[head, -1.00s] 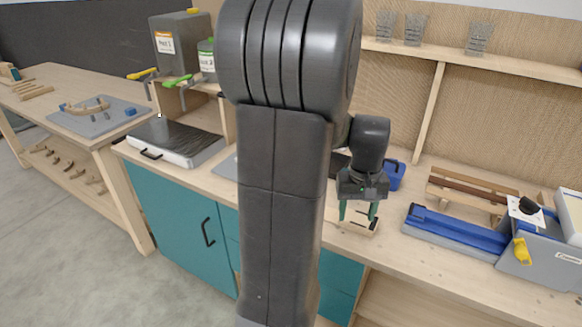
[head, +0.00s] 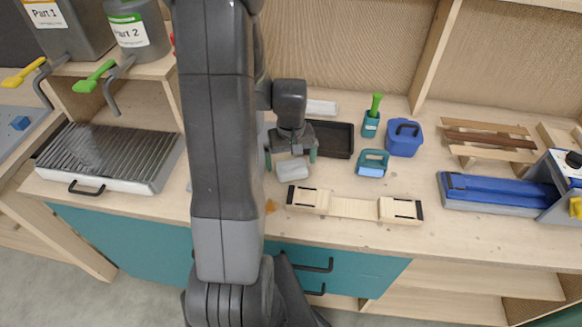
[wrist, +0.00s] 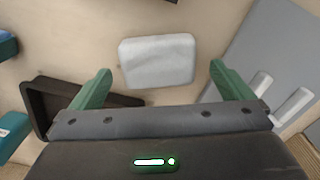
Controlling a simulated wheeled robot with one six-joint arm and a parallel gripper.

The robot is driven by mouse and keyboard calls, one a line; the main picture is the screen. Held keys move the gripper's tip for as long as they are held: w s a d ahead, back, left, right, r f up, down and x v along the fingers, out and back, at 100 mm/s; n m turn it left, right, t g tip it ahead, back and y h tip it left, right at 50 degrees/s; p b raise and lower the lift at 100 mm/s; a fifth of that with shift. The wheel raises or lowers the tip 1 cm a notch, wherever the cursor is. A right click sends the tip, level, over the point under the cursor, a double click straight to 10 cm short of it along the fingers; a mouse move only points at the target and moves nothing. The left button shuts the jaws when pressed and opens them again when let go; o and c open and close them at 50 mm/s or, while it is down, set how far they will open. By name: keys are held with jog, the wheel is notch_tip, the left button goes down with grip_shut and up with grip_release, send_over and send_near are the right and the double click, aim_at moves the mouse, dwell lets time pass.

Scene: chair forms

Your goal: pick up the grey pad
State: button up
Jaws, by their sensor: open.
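The grey pad (wrist: 158,61) is a light grey rounded block lying on the wooden bench top. In the wrist view it lies ahead of and between my two green fingers. In the head view the grey pad (head: 292,169) shows just below my gripper (head: 291,157). In the wrist view my gripper (wrist: 160,88) is open, with nothing between its fingers. I cannot tell exactly how high the fingertips are above the bench.
A black tray (head: 331,138) lies behind the pad; it also shows in the wrist view (wrist: 60,97). A wooden form (head: 353,206) lies in front.

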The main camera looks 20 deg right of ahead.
aim_at(292, 166)
jog(key=shift+s+f, duration=0.15)
jog(key=shift+f, duration=1.25)
jog(key=c, duration=1.1)
jog(key=shift+r, duration=0.15)
notch_tip(292, 166, up, 10)
jog(key=shift+f+b, duration=0.1)
jog(key=shift+b, duration=0.35)
jog(key=o, duration=0.5)
jog(key=shift+c, duration=1.6)
